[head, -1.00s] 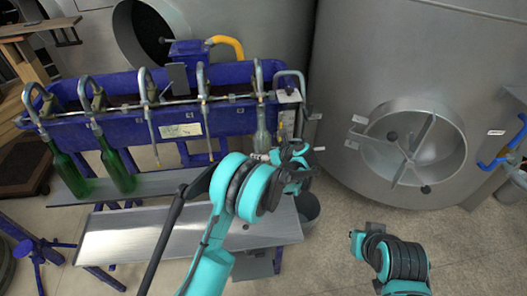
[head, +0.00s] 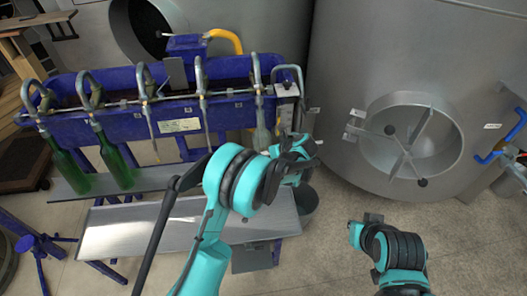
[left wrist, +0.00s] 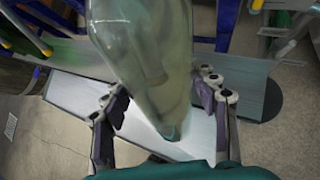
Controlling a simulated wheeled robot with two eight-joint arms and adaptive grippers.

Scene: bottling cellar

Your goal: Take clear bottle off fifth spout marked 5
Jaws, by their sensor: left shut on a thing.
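The clear bottle (head: 262,136) hangs under the fifth spout (head: 257,72) from the left in the head view. Its lower part is hidden behind my left arm. My left gripper (head: 291,154) is shut on it. The left wrist view shows the pale, see-through bottle (left wrist: 147,45) large and tilted between the two dark finger pads (left wrist: 162,100). I cannot tell whether the spout's tube is still inside the bottle's neck. My right gripper (head: 358,232) is low on the right, away from the bottle; its jaws are too unclear to read.
Two green bottles (head: 116,165) stand under the two leftmost spouts on the narrow shelf (head: 157,178). The third and fourth spouts hang free. A lower metal tray (head: 130,235) lies in front. A big steel tank (head: 400,60) stands right; the floor before it is clear.

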